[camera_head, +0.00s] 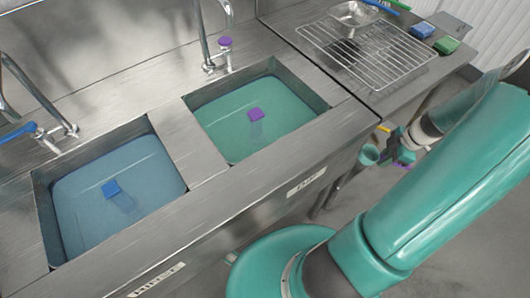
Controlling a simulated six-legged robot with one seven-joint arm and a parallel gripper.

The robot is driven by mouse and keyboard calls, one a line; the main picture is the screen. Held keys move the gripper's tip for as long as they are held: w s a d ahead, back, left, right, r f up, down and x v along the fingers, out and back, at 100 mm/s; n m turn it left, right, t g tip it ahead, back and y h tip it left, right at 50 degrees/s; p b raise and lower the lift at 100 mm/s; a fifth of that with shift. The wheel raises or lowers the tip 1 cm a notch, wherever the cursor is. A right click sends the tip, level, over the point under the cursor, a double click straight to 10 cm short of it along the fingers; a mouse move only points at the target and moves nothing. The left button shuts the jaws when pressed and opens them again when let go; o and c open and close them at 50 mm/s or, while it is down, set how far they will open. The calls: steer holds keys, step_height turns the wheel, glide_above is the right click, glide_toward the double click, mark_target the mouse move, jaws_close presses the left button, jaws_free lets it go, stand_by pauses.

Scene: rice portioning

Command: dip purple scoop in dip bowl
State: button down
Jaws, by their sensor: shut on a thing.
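My gripper (398,146) is at the right, beyond the sink's front edge and below the rack counter. It is small and partly hidden by my arm. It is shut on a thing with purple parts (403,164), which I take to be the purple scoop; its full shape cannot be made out. A teal cup-like piece (368,155) shows just left of the gripper; I cannot tell whether it belongs to the scoop. The gripper is outside this basin.
Faucets stand behind both basins. A wire rack (385,60), a metal bowl (355,13), and blue (421,30) and green (446,45) sponges occupy the right counter. The steel front edge separates gripper and basin.

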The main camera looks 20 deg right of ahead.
step_height(320, 180, up, 21)
steer(key=shift+f, duration=0.15)
stand_by(1.5)
stand_by(1.0)
